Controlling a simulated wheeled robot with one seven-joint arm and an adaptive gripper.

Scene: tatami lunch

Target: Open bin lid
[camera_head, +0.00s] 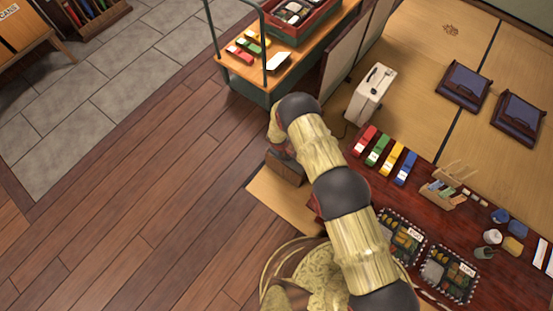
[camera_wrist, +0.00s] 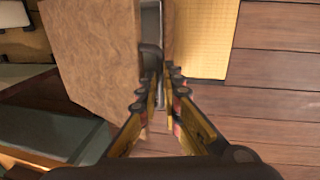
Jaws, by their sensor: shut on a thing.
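The bin appears to be a brown box (camera_head: 287,170) beside the low table in the head view, partly covered by my arm. In the wrist view a broad brown, mottled panel of the bin (camera_wrist: 95,48) fills the upper left. A dark grey, handle-like bar (camera_wrist: 151,58) runs along the panel's right edge. My gripper (camera_wrist: 161,92) has its two fingers close together around the lower end of this bar and is shut on it. The exact contact is hard to see. My gripper's fingertips are hidden by my arm in the head view. I cannot tell whether the lid is raised.
The dark red table (camera_head: 440,215) at right holds bento boxes (camera_head: 448,272), coloured packets and a wooden caddy (camera_head: 444,187). A cart (camera_head: 240,68) and a white case (camera_head: 371,94) stand beyond my arm. The wooden floor (camera_head: 150,200) at left is clear.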

